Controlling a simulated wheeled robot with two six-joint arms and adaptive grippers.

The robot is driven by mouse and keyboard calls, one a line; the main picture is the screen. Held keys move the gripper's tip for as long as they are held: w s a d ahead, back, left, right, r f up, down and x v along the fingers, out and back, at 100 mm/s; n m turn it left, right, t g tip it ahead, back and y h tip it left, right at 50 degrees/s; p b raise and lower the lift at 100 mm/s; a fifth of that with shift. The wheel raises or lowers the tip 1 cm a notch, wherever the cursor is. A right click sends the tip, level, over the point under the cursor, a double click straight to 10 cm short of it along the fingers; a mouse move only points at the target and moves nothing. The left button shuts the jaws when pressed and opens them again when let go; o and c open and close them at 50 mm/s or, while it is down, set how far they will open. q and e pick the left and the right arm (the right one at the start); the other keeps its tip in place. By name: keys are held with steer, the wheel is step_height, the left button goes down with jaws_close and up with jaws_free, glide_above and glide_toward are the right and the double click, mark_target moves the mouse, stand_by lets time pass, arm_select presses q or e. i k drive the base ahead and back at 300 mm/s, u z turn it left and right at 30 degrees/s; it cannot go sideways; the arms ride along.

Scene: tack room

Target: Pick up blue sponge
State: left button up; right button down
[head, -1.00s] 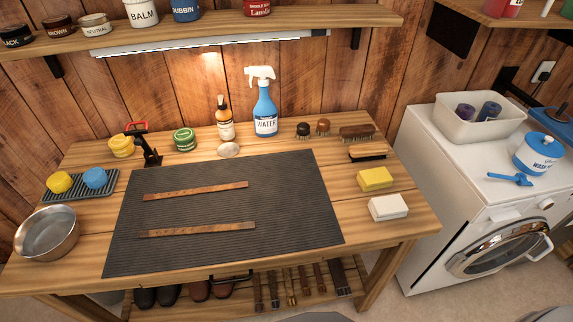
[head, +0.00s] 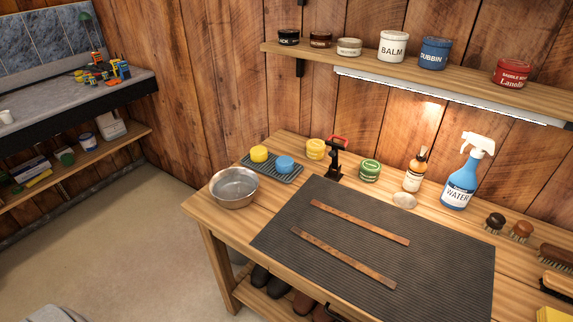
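The blue sponge (head: 285,163) is a small rounded piece on a dark ribbed tray (head: 276,174) at the back left of the wooden workbench. A yellow sponge (head: 259,154) sits on the same tray, just to its left. Neither of my grippers is in the head view, and nothing touches the blue sponge.
A metal bowl (head: 234,188) stands in front of the tray at the bench's left edge. A black clamp stand with a red handle (head: 336,158) and a yellow tin (head: 316,149) stand to the right. A dark mat (head: 390,246) holds two leather straps.

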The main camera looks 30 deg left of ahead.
mark_target(284, 165)
steer(key=k, duration=0.5)
steer(key=u, duration=2.05)
steer(key=i, duration=1.55)
steer(key=z, duration=2.55)
